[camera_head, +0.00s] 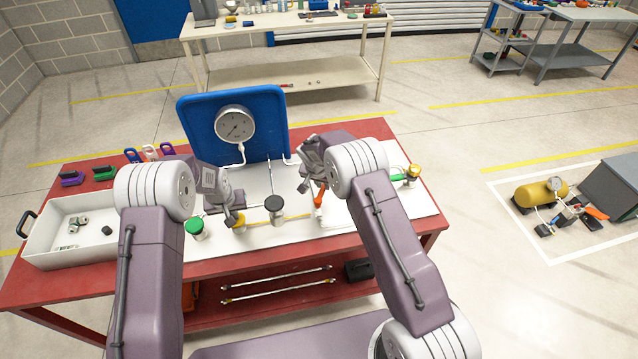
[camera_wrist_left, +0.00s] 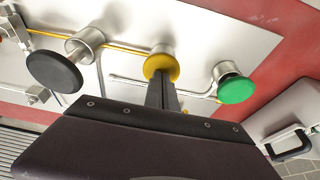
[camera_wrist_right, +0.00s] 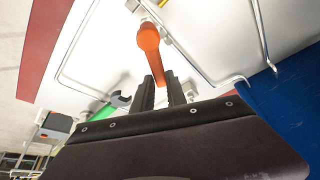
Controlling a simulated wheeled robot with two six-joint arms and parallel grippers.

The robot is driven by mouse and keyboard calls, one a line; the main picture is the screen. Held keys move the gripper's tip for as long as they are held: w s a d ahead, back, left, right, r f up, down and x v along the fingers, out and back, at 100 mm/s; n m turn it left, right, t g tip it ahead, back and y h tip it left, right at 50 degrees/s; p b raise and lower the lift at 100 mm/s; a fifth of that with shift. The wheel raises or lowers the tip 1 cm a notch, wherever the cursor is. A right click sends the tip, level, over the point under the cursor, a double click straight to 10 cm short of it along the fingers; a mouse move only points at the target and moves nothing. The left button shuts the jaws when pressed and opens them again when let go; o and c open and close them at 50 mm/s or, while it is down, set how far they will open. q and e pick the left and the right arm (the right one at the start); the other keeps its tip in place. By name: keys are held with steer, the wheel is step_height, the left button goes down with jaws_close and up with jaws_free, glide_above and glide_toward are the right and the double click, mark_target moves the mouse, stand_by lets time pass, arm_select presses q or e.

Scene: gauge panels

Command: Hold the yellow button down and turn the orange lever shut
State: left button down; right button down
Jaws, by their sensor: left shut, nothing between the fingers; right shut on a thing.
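The yellow button (camera_head: 239,226) stands on the white panel between the green and black buttons. My left gripper (camera_head: 234,213) is shut and empty, with its fingertips at the yellow button's cap. In the left wrist view the fingertips (camera_wrist_left: 163,88) meet the yellow cap (camera_wrist_left: 160,67); how far it is pressed I cannot tell. The orange lever (camera_head: 318,199) is on the panel right of the black button. My right gripper (camera_head: 313,181) is shut on it. In the right wrist view the fingers (camera_wrist_right: 161,92) hold the orange lever's (camera_wrist_right: 149,38) narrower end.
The green button (camera_head: 194,227) and black button (camera_head: 274,205) flank the yellow one. A round gauge (camera_head: 235,124) sits on the blue board (camera_head: 200,115) behind. A green lever (camera_head: 397,177) is at the panel's right. A white tray (camera_head: 45,252) stands at the left.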

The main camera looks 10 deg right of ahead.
steer(key=shift+s+d+m+g+h, duration=0.4)
steer(key=shift+s+m+g, duration=0.35)
steer(key=shift+m, duration=1.2)
steer(key=shift+s+d+m+g+h, duration=0.45)
steer(key=shift+s+m, duration=0.35)
steer(key=shift+m, duration=1.2)
steer(key=shift+s+d+m+g+h, duration=0.25)
steer(key=shift+s+d+m+g, duration=0.4)
steer(key=shift+m, duration=1.3)
steer(key=shift+s+a, duration=0.15)
steer(key=shift+s, duration=0.1)
steer(key=c, duration=1.3)
jaws_free()
steer(key=shift+c, duration=0.2)
steer(key=shift+w+r, duration=0.1)
